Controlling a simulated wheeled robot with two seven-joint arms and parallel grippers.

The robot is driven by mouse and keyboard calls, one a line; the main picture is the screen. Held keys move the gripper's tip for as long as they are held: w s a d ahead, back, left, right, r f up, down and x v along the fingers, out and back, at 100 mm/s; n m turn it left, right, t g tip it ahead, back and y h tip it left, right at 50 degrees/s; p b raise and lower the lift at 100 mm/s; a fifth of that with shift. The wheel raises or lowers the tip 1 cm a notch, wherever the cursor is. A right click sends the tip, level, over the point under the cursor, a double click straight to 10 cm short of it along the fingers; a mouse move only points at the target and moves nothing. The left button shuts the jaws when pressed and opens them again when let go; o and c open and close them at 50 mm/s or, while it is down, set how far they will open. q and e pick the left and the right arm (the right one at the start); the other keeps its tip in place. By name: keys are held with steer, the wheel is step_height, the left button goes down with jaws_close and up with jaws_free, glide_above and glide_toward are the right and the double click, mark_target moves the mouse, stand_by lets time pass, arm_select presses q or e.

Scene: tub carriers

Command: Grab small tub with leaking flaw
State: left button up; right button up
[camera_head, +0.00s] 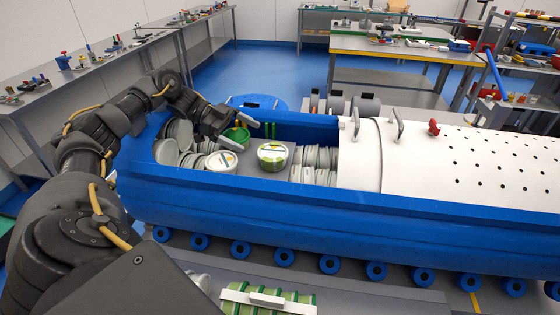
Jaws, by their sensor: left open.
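A blue trough (300,205) holds several small tubs. A round tub with a green side and white-and-yellow lid (272,153) stands upright in its middle. A white-lidded tub with an orange mark (221,160) sits to its left, among pale discs. A green tub (238,134) lies behind these two, partly hidden by my left gripper. My left gripper (240,131) is open, its fingers over or beside the green tub; I cannot tell whether they touch it. No leak is clear at this size. My right gripper is out of view.
Stacks of pale discs (318,160) flank the tubs. A white perforated cover (470,165) closes the trough's right part. A carrier with green-striped tubs (268,298) is at the bottom. Cluttered benches (395,48) stand behind, with blue floor between.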

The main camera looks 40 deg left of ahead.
mark_target(271, 151)
arm_select(q)
steer(key=shift+s+d+f+g, duration=0.15)
steer(key=shift+s+f+g, duration=0.05)
steer(key=shift+f+g, duration=0.15)
steer(key=shift+p+x, duration=0.55)
steer(key=shift+x, duration=0.35)
steer(key=shift+w+d+f, duration=0.15)
steer(key=shift+d, duration=0.15)
steer(key=shift+w+d, duration=0.1)
steer(key=shift+d, duration=0.2)
steer(key=p+x, duration=0.2)
steer(key=x, duration=0.1)
steer(key=shift+w+d, duration=0.15)
steer(key=shift+d, duration=0.1)
steer(key=shift+w+d+f, duration=0.15)
steer(key=shift+d+f, duration=0.15)
steer(key=c, duration=1.1)
